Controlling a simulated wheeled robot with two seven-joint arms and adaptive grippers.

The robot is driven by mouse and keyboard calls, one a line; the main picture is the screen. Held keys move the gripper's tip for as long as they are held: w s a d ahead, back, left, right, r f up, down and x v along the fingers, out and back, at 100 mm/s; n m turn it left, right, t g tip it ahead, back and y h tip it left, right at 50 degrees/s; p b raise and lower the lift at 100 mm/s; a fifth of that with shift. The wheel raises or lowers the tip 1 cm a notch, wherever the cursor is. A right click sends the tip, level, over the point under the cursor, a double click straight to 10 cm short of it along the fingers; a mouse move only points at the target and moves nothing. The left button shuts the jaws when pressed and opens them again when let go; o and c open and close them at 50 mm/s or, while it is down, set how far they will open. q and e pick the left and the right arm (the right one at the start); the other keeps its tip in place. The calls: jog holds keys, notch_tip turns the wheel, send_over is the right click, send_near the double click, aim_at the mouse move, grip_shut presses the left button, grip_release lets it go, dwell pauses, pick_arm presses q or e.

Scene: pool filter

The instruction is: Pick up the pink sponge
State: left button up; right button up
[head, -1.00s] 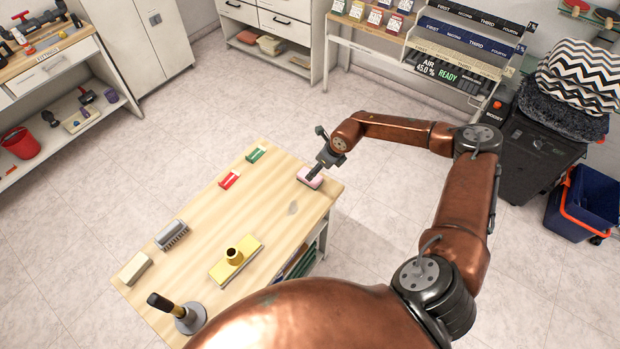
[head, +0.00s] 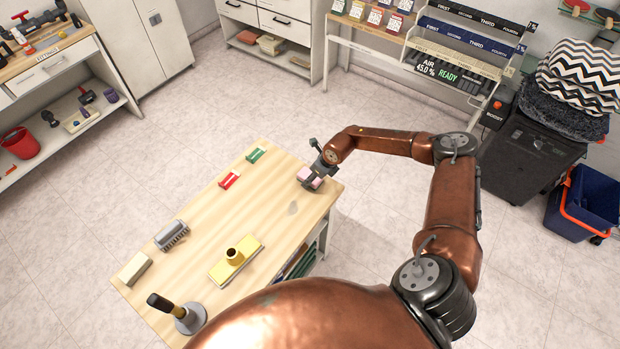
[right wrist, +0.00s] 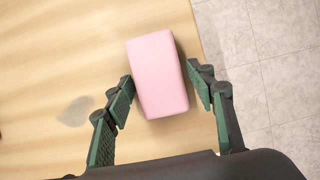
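The pink sponge (right wrist: 157,75) lies on the wooden table near its edge, and in the head view it is at the table's far right corner (head: 310,179). My right gripper (right wrist: 160,85) is open above the table, with its two green-padded fingers on either side of the sponge's near part. In the head view my right gripper (head: 317,173) partly covers the sponge. My left gripper is not in view.
A grey stain (right wrist: 76,111) lies left of the sponge.

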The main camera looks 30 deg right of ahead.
jog(key=c, duration=0.7)
jog(key=shift+o, duration=0.2)
jog(key=shift+r, duration=0.15)
jog(key=shift+r, duration=0.3)
notch_tip(320, 180, up, 2)
jog(key=shift+r, duration=0.1)
jog(key=s+a+r, duration=0.8)
jog(key=s+r, duration=0.2)
jog(key=s, duration=0.1)
jog(key=shift+s, duration=0.2)
jog(key=shift+a, duration=0.1)
